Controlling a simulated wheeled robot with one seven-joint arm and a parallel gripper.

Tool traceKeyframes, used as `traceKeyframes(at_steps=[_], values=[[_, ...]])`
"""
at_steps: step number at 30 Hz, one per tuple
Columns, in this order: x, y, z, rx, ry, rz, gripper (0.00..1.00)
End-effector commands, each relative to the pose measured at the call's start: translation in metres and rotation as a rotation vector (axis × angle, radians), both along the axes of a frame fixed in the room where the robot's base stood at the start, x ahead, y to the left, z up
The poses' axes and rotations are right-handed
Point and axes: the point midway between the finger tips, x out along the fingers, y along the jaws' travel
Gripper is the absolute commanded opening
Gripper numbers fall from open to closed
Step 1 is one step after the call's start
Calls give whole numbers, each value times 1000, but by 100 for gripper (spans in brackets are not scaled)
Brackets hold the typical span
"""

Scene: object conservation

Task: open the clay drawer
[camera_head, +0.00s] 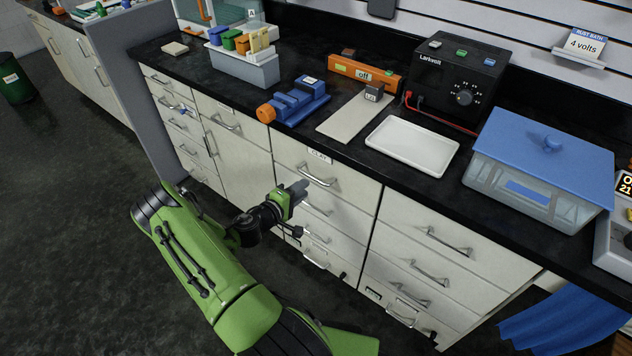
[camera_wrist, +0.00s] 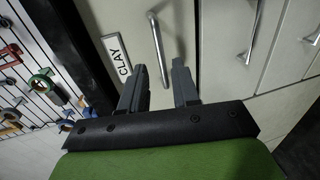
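The clay drawer (camera_head: 339,184) is the top drawer of the middle column in the head view, with a white CLAY label (camera_head: 319,156) on its upper edge. Its front looks flush with the cabinet. Its metal handle (camera_head: 318,177) also shows in the wrist view (camera_wrist: 157,50), as does the label (camera_wrist: 116,54). My gripper (camera_head: 301,189) is in front of this drawer, close to the handle. In the wrist view its two dark fingers (camera_wrist: 160,88) are apart, with the near end of the handle bar between or just beyond them. I cannot tell whether they touch it.
More drawers with bar handles (camera_head: 445,242) lie right and below. The black counter (camera_head: 300,142) above holds a white tray (camera_head: 412,145), a blue-lidded tank (camera_head: 541,160), a blue vise-like tool (camera_head: 297,101) and a power supply (camera_head: 455,76). The dark floor (camera_head: 70,230) at left is clear.

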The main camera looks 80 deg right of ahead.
Motion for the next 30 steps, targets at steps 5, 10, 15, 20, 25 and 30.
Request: traceKeyframes(at_steps=[5, 10, 15, 20, 25, 30], values=[[-18, -40, -11, -3, -3, -5, 30], [-28, -63, -16, 0, -2, -2, 30], [-30, -70, -16, 0, 1, -1, 30], [-30, -69, -16, 1, 1, -1, 30], [-30, -69, -16, 1, 1, -1, 4], [-30, -69, -16, 1, 0, -1, 0]])
